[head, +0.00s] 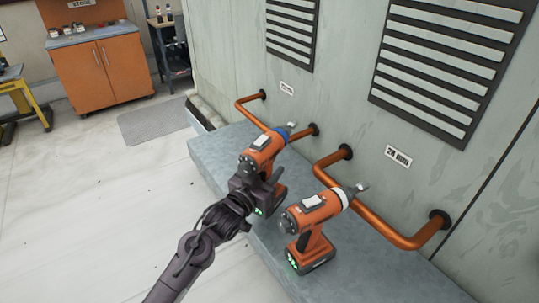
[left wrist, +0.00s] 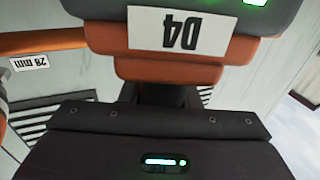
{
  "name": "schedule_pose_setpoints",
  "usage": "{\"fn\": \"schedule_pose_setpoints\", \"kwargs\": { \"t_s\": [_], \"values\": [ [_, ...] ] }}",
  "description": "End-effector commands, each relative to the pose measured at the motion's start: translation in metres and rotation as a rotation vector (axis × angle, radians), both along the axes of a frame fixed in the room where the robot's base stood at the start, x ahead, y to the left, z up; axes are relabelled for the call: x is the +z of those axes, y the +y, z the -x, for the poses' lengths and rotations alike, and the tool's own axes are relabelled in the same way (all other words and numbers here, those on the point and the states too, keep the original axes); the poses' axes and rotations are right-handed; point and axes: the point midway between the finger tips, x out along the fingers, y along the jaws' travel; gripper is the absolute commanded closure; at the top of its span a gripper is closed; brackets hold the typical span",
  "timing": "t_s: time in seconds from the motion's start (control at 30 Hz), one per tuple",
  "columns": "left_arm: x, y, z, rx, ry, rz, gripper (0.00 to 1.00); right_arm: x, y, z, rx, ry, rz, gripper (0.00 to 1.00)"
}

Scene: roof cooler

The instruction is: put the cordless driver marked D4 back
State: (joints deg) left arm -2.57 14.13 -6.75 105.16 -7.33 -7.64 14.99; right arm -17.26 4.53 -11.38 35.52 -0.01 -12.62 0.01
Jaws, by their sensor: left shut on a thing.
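An orange cordless driver with a blue collar (head: 262,148) is in my left gripper (head: 258,190), which is shut on its handle. In the left wrist view its base carries a white label reading D4 (left wrist: 178,31), upside down, with green lights beside it. The driver is over the grey ledge (head: 215,150); I cannot tell whether its base touches it. A second orange driver with a white collar (head: 315,210) stands upright on the ledge to the right, apart from my gripper. Its marking is not readable. My right gripper is not in view.
Copper pipes (head: 375,222) stick out from the wall behind the drivers. Wall labels (head: 398,157) sit above them; one in the left wrist view reads 28 mm (left wrist: 30,63). An orange cabinet (head: 100,75) and a grey mat (head: 153,121) are at the back left. Floor on the left is clear.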

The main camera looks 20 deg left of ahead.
Motion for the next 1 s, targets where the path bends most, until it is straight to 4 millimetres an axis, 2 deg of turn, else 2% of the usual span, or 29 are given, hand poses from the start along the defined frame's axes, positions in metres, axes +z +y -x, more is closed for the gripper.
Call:
{"fn": "schedule_pose_setpoints", "kwargs": {
  "t_s": [0.17,0.37,0.5,0.87,0.9,1.0],
  "values": [
    [-0.004,0.000,-0.001,0.001,-0.012,0.002,1.00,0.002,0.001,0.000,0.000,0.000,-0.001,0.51],
    [-0.031,0.000,-0.001,0.002,-0.010,0.003,1.00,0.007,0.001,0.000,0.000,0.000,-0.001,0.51],
    [-0.041,0.000,-0.001,0.001,-0.013,0.002,1.00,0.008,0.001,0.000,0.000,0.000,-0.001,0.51],
    [-0.044,0.000,-0.001,0.001,-0.014,0.002,1.00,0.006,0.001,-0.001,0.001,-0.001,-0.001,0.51],
    [-0.049,0.000,0.000,0.001,-0.002,0.000,0.68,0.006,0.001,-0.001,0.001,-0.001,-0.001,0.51],
    [-0.049,0.000,0.000,0.001,-0.002,0.000,0.55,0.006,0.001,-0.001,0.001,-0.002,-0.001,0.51]
  ]
}}
